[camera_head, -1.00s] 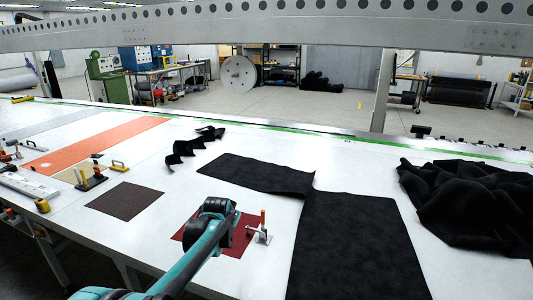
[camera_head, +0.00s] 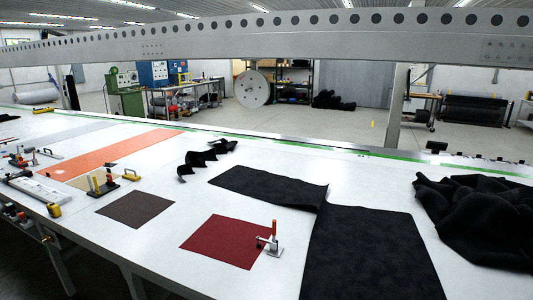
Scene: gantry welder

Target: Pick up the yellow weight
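A small yellow block (camera_head: 54,210) sits near the front edge of the white table at the left. It looks like the yellow weight, but it is too small to be sure. A low yellow-handled piece (camera_head: 131,175) lies farther in, right of a clamp fixture. Another yellow piece (camera_head: 43,110) lies at the table's far left end.
Several clamps crowd the left. A perforated gantry beam (camera_head: 270,35) spans above.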

